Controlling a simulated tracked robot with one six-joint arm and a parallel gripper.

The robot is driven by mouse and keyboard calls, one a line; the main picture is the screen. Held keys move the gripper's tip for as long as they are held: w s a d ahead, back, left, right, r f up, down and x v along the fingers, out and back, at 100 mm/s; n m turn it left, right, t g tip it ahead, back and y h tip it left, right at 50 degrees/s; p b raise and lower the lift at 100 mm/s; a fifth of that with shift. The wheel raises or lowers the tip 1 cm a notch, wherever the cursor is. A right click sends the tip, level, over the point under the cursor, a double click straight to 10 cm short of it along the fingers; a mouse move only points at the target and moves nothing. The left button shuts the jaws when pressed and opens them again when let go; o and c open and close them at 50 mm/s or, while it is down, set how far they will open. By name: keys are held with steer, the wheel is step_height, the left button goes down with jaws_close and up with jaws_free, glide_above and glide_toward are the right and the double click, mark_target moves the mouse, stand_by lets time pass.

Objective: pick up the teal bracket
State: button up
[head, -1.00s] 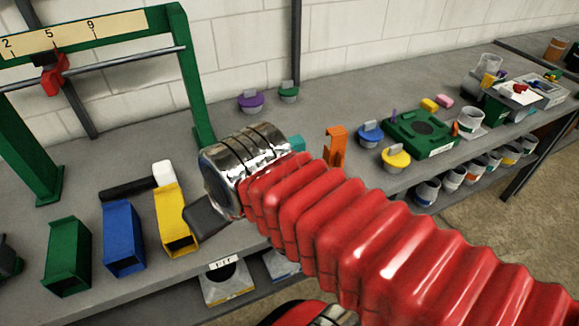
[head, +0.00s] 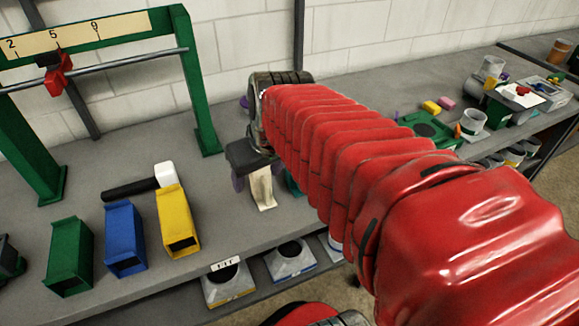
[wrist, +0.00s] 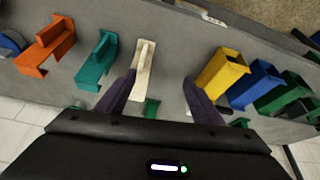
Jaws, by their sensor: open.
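The teal bracket (wrist: 98,64) stands on the grey bench in the wrist view, left of my gripper's left finger and outside the jaws. In the head view only a sliver of the teal bracket (head: 292,183) shows beside my arm. My gripper (wrist: 160,90) is open and points down at the bench; it also shows in the head view (head: 252,178), partly hidden by my wrist. A cream bracket (wrist: 143,68) appears between the fingers, nearer the left one; it also shows in the head view (head: 262,188). My gripper holds nothing.
An orange bracket (wrist: 45,48) stands left of the teal one. A green gauge frame (head: 200,85) rises behind.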

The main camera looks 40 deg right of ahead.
steer(key=d+f+m, duration=0.1)
steer(key=d, duration=1.3)
steer(key=shift+w+d+f+m+g+h, duration=0.2)
steer(key=shift+d+f+m+g+h, duration=0.05)
steer(key=shift+f+m+g+h, duration=0.1)
steer(key=x, duration=0.8)
steer(key=shift+f, duration=0.15)
steer(key=shift+w+f, duration=0.1)
steer(key=shift+f, duration=0.05)
steer(key=shift+x, duration=2.6)
steer(key=shift+d, duration=0.1)
